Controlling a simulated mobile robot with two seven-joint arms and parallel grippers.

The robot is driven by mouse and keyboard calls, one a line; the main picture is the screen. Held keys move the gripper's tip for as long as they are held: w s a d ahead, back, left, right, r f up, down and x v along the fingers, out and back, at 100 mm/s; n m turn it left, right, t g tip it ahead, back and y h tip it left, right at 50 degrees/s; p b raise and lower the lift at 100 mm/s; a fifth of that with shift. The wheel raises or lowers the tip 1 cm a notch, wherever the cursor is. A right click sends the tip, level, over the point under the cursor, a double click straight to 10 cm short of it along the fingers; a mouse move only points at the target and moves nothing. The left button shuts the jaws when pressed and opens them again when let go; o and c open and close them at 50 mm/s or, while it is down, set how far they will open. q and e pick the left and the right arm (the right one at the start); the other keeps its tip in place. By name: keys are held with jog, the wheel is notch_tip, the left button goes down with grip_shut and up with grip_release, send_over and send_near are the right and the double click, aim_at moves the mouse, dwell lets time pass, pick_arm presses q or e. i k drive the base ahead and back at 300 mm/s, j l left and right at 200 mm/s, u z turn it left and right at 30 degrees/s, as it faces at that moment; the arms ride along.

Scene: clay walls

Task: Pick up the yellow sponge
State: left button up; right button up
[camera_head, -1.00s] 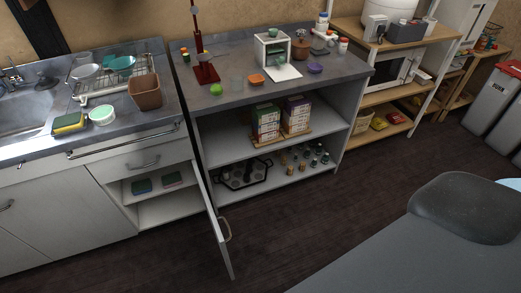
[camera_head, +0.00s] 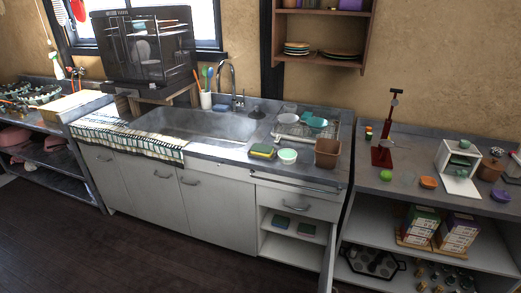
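The yellow sponge (camera_head: 262,151) lies on the counter just right of the sink, near the front edge. It looks stacked or layered with a dark green part, and I cannot tell whether this is one sponge or two. A white and green round tub (camera_head: 288,156) stands right beside it. Neither of my grippers is in view.
The sink (camera_head: 200,124) with its faucet (camera_head: 232,85) lies left of the sponge. A dish rack (camera_head: 300,128) and a brown basket (camera_head: 327,153) stand behind and to the right. The cabinet door (camera_head: 328,255) below hangs open. The floor (camera_head: 150,255) in front is clear.

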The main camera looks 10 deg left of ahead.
aim_at(258, 149)
jog(key=i+j, duration=0.2)
jog(key=j, duration=0.2)
jog(key=i+j+z, duration=0.1)
jog(key=j, duration=0.3)
jog(key=i+j, duration=0.3)
jog(key=j, duration=0.15)
jog(key=i+j, duration=0.15)
jog(key=j, duration=0.25)
jog(key=i+j+z, duration=0.1)
jog(key=j, duration=0.35)
jog(key=i+j, duration=0.25)
jog(key=j, duration=0.15)
jog(key=i+j+z, duration=0.1)
jog(key=j, duration=0.35)
jog(key=i+j, duration=0.25)
jog(key=j, duration=0.2)
